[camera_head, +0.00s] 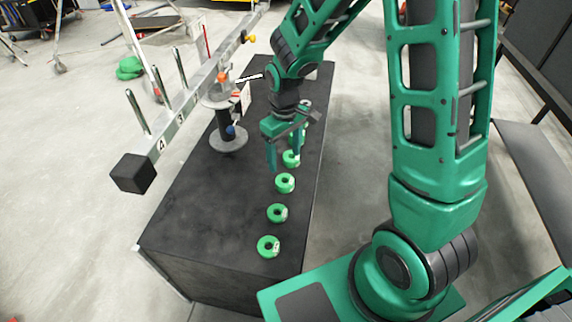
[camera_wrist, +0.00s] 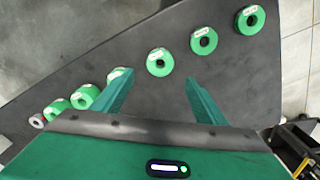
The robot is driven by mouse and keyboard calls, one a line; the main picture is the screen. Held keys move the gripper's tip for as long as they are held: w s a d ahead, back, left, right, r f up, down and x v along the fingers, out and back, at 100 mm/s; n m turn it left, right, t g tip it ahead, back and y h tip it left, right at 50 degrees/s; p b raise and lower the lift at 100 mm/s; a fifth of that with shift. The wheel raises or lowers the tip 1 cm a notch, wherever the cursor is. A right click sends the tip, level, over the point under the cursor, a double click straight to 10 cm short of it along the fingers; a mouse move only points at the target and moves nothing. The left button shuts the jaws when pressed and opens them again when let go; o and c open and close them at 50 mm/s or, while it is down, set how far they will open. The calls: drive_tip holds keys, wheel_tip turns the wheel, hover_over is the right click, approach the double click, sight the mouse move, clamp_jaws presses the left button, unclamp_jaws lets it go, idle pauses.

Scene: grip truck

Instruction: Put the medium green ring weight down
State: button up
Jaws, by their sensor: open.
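Several green ring weights with white labels lie flat in a row on the black table (camera_head: 190,205). In the head view the near ones include a ring (camera_head: 262,250), a second ring (camera_head: 271,216) and a third ring (camera_head: 279,186). My gripper (camera_head: 285,157) is open above the row, with its fingers pointing down. In the wrist view a green ring (camera_wrist: 151,67) lies below and just beyond the gap between the open fingers (camera_wrist: 160,78). The left finger partly hides another ring (camera_wrist: 112,73). Nothing shows held between the fingers. I cannot tell which ring is the medium one.
A metal balance beam (camera_head: 196,92) with upright pegs and numbers stands on a grey stand (camera_head: 229,145) left of my gripper. A black block (camera_head: 133,174) is at its near end. The table's near left top is clear.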

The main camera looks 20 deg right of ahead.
drive_tip(key=s+d+r+m, duration=0.5)
drive_tip(key=s+d+r, duration=0.6)
drive_tip(key=d+r, duration=0.15)
drive_tip(key=s+d+r+m, duration=0.2)
drive_tip(key=s+m, duration=0.1)
drive_tip(key=s, duration=0.4)
drive_tip(key=s+d+r+m, duration=0.2)
drive_tip(key=s+d+m, duration=0.1)
drive_tip(key=s, duration=0.4)
drive_tip(key=shift+s+d, duration=0.25)
drive_tip(key=shift+w+f, duration=0.25)
drive_tip(key=shift+w, duration=0.5)
